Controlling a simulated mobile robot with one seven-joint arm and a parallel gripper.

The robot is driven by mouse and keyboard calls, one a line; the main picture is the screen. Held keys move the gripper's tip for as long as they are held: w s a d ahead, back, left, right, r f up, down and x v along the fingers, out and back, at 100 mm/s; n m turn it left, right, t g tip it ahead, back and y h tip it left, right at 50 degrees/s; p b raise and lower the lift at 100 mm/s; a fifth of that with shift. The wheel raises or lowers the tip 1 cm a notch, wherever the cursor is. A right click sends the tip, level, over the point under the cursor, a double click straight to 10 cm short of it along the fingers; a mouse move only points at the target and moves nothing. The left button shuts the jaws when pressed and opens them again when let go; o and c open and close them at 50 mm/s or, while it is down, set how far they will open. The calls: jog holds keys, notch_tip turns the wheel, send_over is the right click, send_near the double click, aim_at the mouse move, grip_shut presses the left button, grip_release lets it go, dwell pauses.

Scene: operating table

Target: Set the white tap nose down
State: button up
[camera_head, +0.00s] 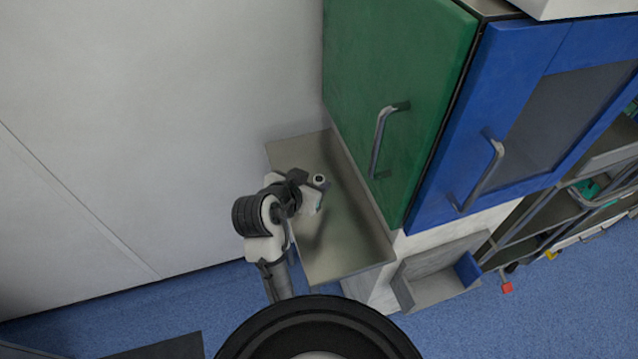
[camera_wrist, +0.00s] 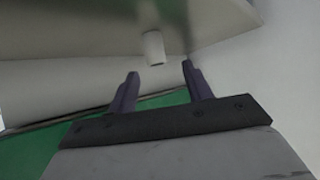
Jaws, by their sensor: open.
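The white tap (camera_head: 319,180) is a small pale cylinder with a dark round end facing up, over the metal counter (camera_head: 345,228). In the wrist view the tap (camera_wrist: 153,47) shows as a short white cylinder against the counter surface (camera_wrist: 80,30), which appears at the top of that picture. My gripper (camera_wrist: 160,69) is open, with its two dark fingers pointing toward the tap. The tap appears between and just beyond the fingertips, with nothing held. In the head view my gripper (camera_head: 305,178) is beside the tap, and its fingers are hard to make out.
A green cabinet (camera_head: 400,80) and a blue cabinet (camera_head: 500,110), both with protruding handles, stand right of the counter. A white wall (camera_head: 130,120) is on the left. An open grey bin (camera_head: 435,285) is low at the right. The counter's front part is clear.

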aim_at(318, 180)
jog(key=x, duration=0.2)
jog(key=p+x, duration=0.1)
jog(key=x, duration=0.2)
jog(key=shift+s+d+f, duration=0.1)
jog(key=shift+s+f, duration=0.15)
grip_shut()
jog(key=shift+r, duration=0.1)
